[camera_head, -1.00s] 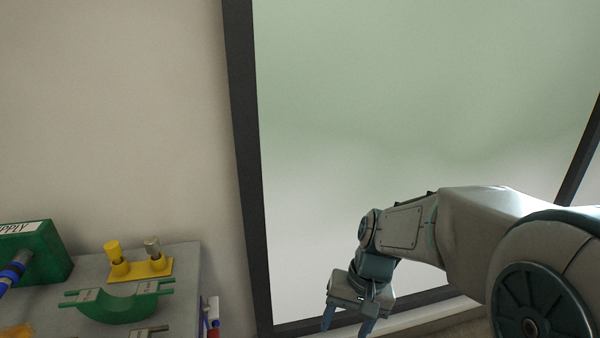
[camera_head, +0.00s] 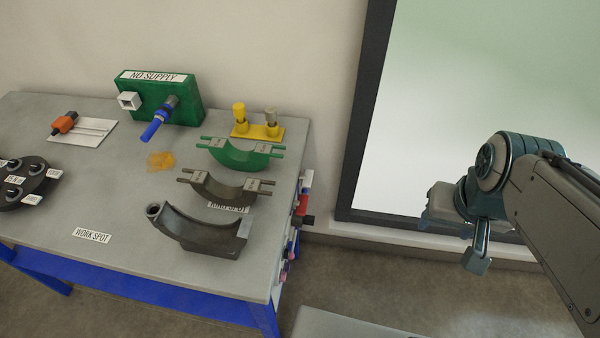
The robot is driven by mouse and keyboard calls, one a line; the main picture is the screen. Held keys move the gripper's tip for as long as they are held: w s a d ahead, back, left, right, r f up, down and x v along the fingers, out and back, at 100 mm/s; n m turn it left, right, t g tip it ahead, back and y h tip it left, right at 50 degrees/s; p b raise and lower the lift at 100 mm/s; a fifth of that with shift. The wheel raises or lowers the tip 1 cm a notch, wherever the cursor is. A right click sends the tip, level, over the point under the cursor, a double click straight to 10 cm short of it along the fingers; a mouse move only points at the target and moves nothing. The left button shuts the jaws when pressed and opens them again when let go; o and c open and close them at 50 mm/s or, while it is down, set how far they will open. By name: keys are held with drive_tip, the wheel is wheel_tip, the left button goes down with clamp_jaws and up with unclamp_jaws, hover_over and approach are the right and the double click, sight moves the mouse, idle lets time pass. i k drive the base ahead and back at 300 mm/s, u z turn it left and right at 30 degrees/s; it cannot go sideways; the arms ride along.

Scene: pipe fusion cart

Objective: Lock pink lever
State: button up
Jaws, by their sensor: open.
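No lever that I can clearly make out as the pink one shows. Small pinkish parts (camera_head: 285,271) sit low on the right side of the workbench, among red, white and blue parts, too small to tell their shape or position. My gripper (camera_head: 453,238) is at the right, in front of the window and its sill, well apart from the bench's side. Its jaws are open and hold nothing.
The grey workbench (camera_head: 120,205) carries a green "NO SUPPLY" box (camera_head: 185,105), a yellow holder (camera_head: 258,132), a green curved cradle (camera_head: 240,157) and dark curved pieces (camera_head: 200,230). A grey surface (camera_head: 345,325) lies at the bottom. Floor shows between bench and arm.

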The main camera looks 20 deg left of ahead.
sight(291, 254)
drive_tip(key=u, duration=1.2)
